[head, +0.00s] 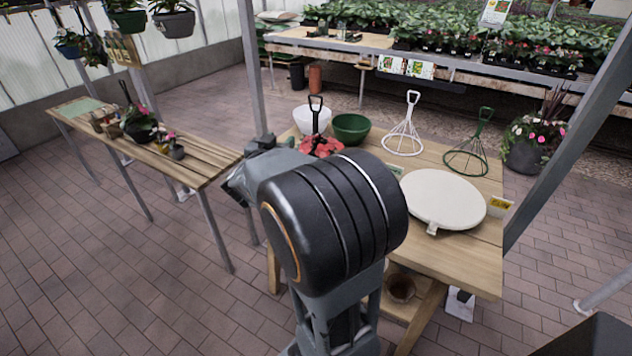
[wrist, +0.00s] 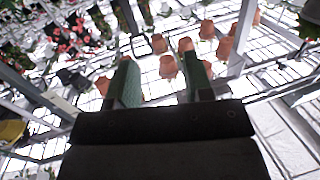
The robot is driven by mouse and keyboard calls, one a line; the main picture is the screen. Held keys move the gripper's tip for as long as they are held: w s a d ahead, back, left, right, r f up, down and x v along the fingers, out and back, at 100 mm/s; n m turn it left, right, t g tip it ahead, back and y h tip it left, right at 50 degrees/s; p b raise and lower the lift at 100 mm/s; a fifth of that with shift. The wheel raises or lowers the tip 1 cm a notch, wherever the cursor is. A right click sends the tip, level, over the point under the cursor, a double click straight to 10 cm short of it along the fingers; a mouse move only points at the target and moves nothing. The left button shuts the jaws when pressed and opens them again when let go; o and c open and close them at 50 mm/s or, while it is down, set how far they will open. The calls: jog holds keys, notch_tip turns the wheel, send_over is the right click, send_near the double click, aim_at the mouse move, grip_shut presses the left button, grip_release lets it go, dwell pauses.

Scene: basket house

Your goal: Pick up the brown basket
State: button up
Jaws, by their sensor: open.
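A round brown container (head: 400,288), likely the brown basket, sits on the lower shelf under the wooden table. My arm and the tabletop hide part of the space around it. It does not show in the wrist view. My gripper (wrist: 160,75) is open, with two green-lined fingers apart and nothing between them. In the head view the gripper (head: 238,186) is mostly behind my arm, at the left of the table and well above and away from the container.
The wooden table (head: 478,262) holds a white round board (head: 443,199), a green bowl (head: 351,128), a white bowl (head: 311,119) and wire stands. A slatted bench (head: 190,163) stands left. Metal posts (head: 252,70) rise nearby. Brick floor (head: 110,270) is clear at front left.

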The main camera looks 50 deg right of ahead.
aim_at(314, 122)
jog(key=d+g, duration=0.1)
jog(key=d, duration=0.2)
jog(key=d+m+g+h, duration=0.1)
jog(key=d, duration=0.2)
jog(key=d+f+g, duration=0.1)
jog(key=d, duration=0.2)
jog(key=shift+m+h, duration=0.3)
jog(key=shift+h, duration=0.1)
jog(key=shift+x, duration=3.25)
jog(key=shift+w+r, duration=0.1)
jog(key=shift+r, duration=0.05)
grip_shut()
jog(key=shift+r, duration=0.15)
